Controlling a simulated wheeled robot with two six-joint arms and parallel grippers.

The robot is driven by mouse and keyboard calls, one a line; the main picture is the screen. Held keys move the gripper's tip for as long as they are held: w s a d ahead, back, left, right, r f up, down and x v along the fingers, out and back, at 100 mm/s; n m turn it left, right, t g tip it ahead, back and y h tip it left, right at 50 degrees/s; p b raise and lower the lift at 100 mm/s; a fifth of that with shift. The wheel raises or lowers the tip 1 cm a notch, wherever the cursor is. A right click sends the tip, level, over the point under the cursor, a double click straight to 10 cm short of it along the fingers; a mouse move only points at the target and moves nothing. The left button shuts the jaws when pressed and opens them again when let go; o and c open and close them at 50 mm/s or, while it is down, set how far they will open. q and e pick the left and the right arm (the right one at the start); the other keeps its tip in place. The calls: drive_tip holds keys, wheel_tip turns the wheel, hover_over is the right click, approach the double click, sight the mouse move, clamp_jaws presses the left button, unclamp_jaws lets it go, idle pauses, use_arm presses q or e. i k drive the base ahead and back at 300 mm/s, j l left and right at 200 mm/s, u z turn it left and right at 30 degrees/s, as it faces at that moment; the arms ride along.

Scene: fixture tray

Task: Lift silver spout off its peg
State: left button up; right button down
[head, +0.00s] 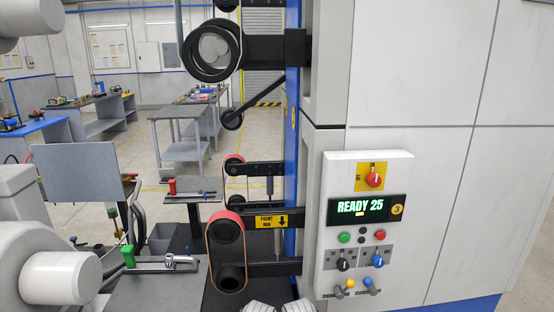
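A small shiny silver spout (181,261) stands at the right part of the near grey fixture tray (158,292), low and left of centre in the head view. It appears to be at its peg; the peg itself cannot be made out. A green upright piece (128,256) stands to its left, with a dark bar between them. Big white links of my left arm fill the left edge, left of the tray and apart from the spout. Neither gripper's fingertips can be seen. Light grey parts, probably mine, just enter at the bottom centre.
A sanding-belt machine with a belt arm (225,228) stands close to the right of the tray. Its white control panel (366,230) reads "READY 25". A second tray with a red upright piece (172,187) lies farther back. Workbenches stand in the background.

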sight(171, 259)
drive_tip(key=i+j+u, duration=0.15)
drive_tip(key=i+j, duration=1)
